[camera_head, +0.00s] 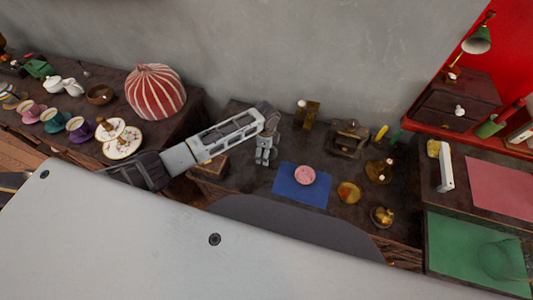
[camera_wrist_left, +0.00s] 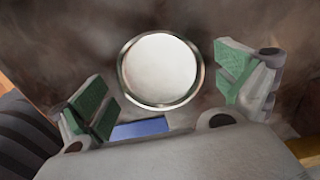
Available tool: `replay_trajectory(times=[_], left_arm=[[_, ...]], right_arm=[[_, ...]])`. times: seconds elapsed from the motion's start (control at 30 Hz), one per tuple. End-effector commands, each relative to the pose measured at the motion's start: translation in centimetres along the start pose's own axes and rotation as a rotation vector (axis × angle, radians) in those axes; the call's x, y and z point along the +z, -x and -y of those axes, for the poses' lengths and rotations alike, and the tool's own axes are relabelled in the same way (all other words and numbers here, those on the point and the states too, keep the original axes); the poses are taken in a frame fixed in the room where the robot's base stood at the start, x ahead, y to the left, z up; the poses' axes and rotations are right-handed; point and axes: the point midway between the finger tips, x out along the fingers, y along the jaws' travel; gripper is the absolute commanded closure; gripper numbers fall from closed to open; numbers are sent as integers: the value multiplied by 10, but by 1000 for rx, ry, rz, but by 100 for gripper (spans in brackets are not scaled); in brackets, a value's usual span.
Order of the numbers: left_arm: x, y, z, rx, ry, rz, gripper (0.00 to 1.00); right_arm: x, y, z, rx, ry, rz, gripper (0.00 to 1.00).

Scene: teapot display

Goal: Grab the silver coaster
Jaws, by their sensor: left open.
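The silver coaster (camera_wrist_left: 160,70) shows in the left wrist view as a round disc with a pale, shiny middle and a darker metal rim. It lies flat on a dark, worn table top. My left gripper (camera_head: 264,158) points down over the dark middle table, left of the blue mat (camera_head: 302,192). In the left wrist view my left gripper (camera_wrist_left: 163,90) is open, with green finger pads on either side of the coaster, apart from it. In the head view I cannot make out the coaster; the gripper seems to hide it. My right gripper is not in view.
A pink dish (camera_head: 305,175) sits on the blue mat. Brass pieces, such as an amber bowl (camera_head: 348,192), stand to the right. A wooden block (camera_head: 212,167) lies left of the gripper. The left table holds a striped red vase (camera_head: 155,92), cups and a tiered plate stand (camera_head: 122,142).

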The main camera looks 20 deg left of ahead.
Motion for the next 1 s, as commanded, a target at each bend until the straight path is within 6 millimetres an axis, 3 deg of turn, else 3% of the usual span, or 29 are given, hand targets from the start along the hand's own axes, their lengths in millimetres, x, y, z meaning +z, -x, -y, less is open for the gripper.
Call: replay_trajectory(times=[0.4,0.73,1.0], left_arm=[[0,0,0,0,0,0,1],[0,0,0,1,0,0,43],[0,1,0,0,0,0,43]], right_arm=[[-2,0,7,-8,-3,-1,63],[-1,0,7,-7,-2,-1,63],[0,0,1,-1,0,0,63]])
